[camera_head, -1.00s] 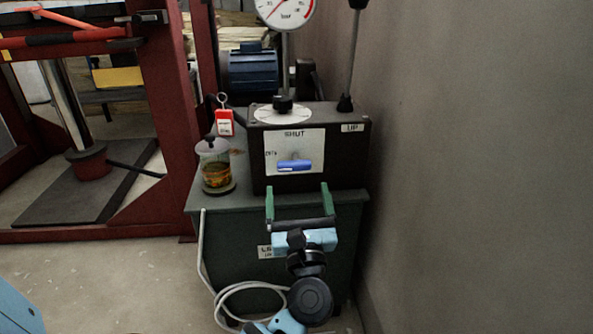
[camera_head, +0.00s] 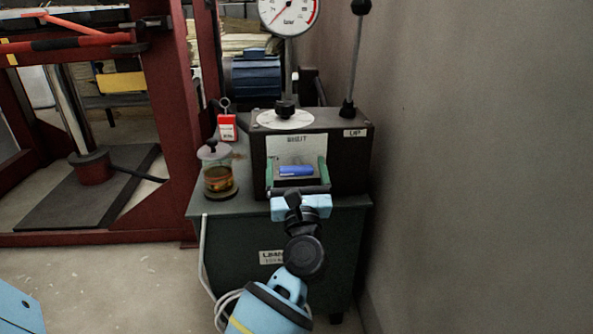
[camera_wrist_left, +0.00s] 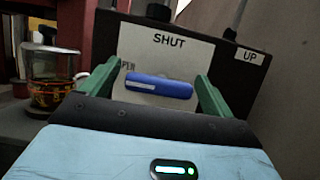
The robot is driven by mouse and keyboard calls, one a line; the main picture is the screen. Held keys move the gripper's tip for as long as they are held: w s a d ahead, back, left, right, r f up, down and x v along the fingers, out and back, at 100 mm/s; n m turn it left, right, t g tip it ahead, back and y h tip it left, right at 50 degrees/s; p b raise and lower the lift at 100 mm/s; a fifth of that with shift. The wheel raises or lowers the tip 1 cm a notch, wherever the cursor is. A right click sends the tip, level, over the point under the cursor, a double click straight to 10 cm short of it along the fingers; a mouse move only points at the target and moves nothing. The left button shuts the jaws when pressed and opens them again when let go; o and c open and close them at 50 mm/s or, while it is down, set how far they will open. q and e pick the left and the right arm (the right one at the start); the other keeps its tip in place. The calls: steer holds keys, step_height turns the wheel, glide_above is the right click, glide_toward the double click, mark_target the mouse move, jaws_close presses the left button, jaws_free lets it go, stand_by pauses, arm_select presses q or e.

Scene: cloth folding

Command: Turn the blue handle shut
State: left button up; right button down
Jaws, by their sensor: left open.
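The blue handle (camera_head: 296,171) lies about level across the white plate (camera_head: 283,146) on the front of the black box. In the left wrist view the handle (camera_wrist_left: 159,86) tilts slightly down to the right. The plate reads SHUT above the handle and has a partly hidden word at its left. My left gripper (camera_head: 297,165) is open, its green fingers on either side of the handle. The wrist view shows the fingers (camera_wrist_left: 150,83) spread left and right, with no clear contact on the handle. My right gripper is not in view.
The black box (camera_head: 345,175) stands on a dark green cabinet (camera_head: 340,240). A glass jar (camera_head: 217,172) and a red tag (camera_head: 227,128) are to its left. A gauge (camera_head: 289,12) and an upright lever (camera_head: 356,60) rise above. A wall borders the right.

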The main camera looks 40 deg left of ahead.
arm_select(q)
steer(key=c, duration=0.9)
steer(key=shift+c, duration=0.4)
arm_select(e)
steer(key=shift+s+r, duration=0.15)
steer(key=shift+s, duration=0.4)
